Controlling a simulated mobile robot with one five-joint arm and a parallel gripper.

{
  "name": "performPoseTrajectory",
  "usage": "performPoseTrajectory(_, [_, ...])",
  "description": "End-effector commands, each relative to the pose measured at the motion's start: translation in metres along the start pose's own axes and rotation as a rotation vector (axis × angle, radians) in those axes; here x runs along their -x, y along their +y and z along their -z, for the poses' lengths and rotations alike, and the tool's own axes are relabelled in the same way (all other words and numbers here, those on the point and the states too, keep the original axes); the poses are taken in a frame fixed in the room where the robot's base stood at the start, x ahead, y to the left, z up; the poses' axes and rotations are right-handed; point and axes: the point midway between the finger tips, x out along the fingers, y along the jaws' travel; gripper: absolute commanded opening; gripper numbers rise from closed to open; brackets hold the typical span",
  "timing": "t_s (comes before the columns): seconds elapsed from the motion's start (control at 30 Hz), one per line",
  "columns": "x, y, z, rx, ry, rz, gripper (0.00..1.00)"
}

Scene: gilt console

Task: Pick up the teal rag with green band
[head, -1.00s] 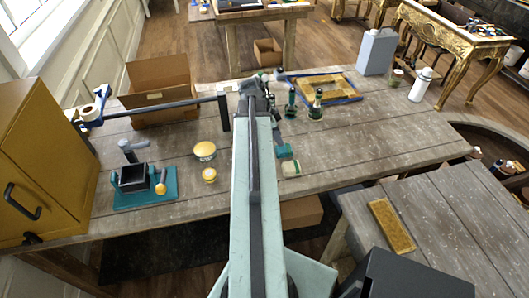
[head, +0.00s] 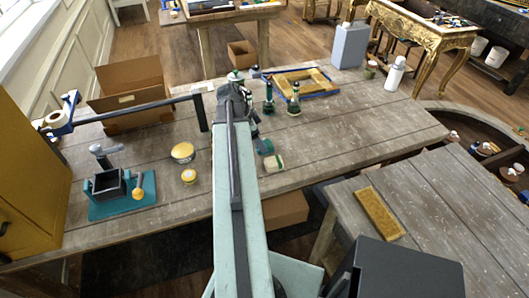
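A small dark teal folded cloth (head: 264,146) lies on the long wooden table, just right of my arm. A paler cloth with a green edge (head: 273,162) lies close in front of it. At this size I cannot tell for sure which of the two is the teal rag with green band. My gripper (head: 236,93) is at the far end of my pale arm, over the table and beyond both cloths, slightly to their left. Its fingers are hidden or too small to read, and I cannot see anything held.
Green bottles (head: 268,98) stand right of my gripper, before a blue-edged frame (head: 303,80). Yellow-lidded tins (head: 183,152), a teal-based tool (head: 122,195) and a cardboard box (head: 130,88) are left. A yellow brush or block (head: 379,211) lies on the lower table.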

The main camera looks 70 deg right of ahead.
Motion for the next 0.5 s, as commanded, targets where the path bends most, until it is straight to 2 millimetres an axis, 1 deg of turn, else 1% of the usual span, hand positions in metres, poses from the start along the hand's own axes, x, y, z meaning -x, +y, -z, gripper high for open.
performPoseTrajectory(0.03, [-0.018,-0.002,-0.005,-0.001,0.0,0.0,0.76])
performPoseTrajectory(0.13, [-0.034,-0.002,-0.004,-0.002,0.0,0.0,0.76])
performPoseTrajectory(0.2, [-0.036,-0.002,-0.003,-0.001,0.0,0.0,0.76])
performPoseTrajectory(0.4, [-0.033,-0.002,-0.001,0.0,0.0,0.0,0.76])
performPoseTrajectory(0.47, [-0.033,-0.002,-0.001,-0.001,0.0,0.0,0.6])
performPoseTrajectory(0.5, [-0.033,-0.002,-0.001,-0.001,0.0,0.0,0.49])
